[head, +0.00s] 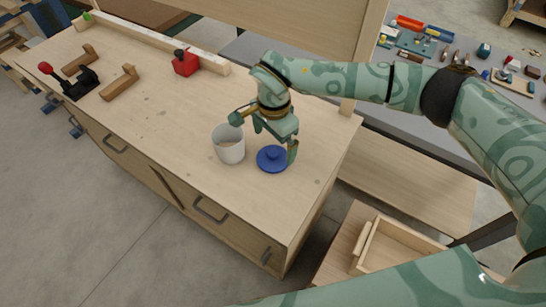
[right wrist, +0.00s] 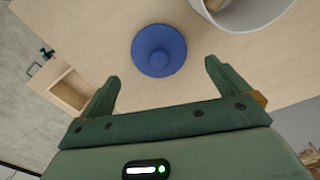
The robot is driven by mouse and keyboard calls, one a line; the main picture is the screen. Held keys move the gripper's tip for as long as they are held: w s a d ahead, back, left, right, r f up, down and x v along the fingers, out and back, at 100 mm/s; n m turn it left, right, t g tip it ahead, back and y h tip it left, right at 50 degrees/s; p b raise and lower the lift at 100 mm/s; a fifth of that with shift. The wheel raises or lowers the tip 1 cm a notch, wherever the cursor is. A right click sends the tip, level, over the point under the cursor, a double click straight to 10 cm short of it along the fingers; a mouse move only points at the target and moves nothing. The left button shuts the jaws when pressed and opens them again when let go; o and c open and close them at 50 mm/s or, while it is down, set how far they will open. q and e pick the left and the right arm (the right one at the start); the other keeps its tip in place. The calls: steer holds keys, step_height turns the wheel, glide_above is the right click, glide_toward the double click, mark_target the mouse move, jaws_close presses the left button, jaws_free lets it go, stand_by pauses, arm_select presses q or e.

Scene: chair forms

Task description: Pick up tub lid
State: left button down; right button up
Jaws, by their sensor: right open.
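The tub lid (head: 271,159) is a round blue disc with a raised knob, lying on the light wood bench top beside a white tub. In the right wrist view the lid (right wrist: 158,50) shows whole, just beyond the fingertips and roughly centred between them. My right gripper (head: 275,144) is open, pointing down over the lid, and holds nothing. In the right wrist view its two fingers (right wrist: 161,74) are spread apart with a gap between them. The white tub (head: 230,152) stands upright and open, left of the lid; it is cut off in the right wrist view (right wrist: 250,15). My left gripper is not seen.
The wooden bench top (head: 170,120) has a red block-like tool (head: 186,63) and a red-handled black clamp (head: 75,84) further left. Two brown wooden pieces lie near the clamp. An open wooden drawer (head: 395,250) is at lower right. Bare bench lies in front of the tub.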

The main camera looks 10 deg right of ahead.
mark_target(273, 153)
step_height(273, 153, down, 5)
steer(key=shift+s+a+f+b, duration=0.1)
steer(key=shift+s+a+b, duration=0.05)
steer(key=shift+b, duration=0.3)
steer(key=c, duration=1)
